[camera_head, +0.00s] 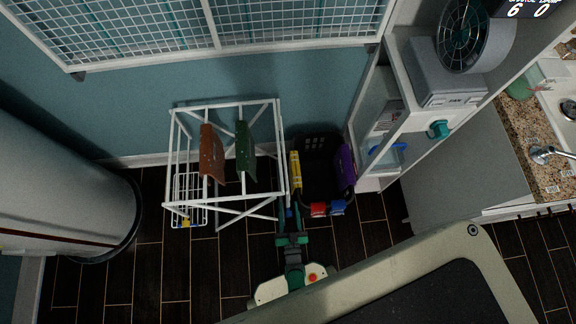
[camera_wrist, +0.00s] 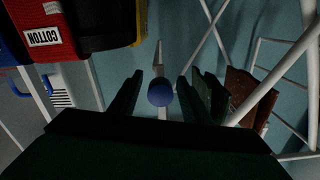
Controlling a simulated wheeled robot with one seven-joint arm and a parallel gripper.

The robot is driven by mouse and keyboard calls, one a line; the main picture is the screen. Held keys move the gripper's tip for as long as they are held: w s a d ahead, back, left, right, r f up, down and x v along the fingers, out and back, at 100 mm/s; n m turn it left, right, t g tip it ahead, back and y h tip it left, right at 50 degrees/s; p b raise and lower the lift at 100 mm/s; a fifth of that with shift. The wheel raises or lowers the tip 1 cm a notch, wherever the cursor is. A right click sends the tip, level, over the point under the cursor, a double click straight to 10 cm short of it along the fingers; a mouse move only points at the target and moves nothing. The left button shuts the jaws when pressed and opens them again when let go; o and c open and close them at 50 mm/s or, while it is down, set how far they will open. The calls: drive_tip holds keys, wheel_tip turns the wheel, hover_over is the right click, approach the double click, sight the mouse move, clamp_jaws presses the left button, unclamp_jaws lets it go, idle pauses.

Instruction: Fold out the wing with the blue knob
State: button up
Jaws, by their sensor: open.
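A white drying rack (camera_head: 225,107) stands on the dark floor by the blue wall, with a brown cloth (camera_head: 211,152) and a green cloth (camera_head: 245,150) on it. A wire wing (camera_head: 188,185) with a yellow knob (camera_head: 186,223) hangs on its left. In the wrist view the blue knob (camera_wrist: 160,91) shows between my open fingertips, with a pale bar behind it. I cannot tell whether either finger touches it. My gripper (camera_head: 290,230) is at the rack's right side in the head view. The wing with the blue knob is mostly hidden there.
A dark basket (camera_head: 320,180) stands close to the right of the rack, with yellow, purple, red and blue items at its rim. A red item labelled COTTON (camera_wrist: 45,38) is near my gripper. A white shelf unit (camera_head: 400,115) stands farther right, and a white cylinder (camera_head: 60,185) at left.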

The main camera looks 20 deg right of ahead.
drive_tip(key=shift+w+d, duration=0.2)
drive_tip(key=shift+w, duration=0.4)
clamp_jaws()
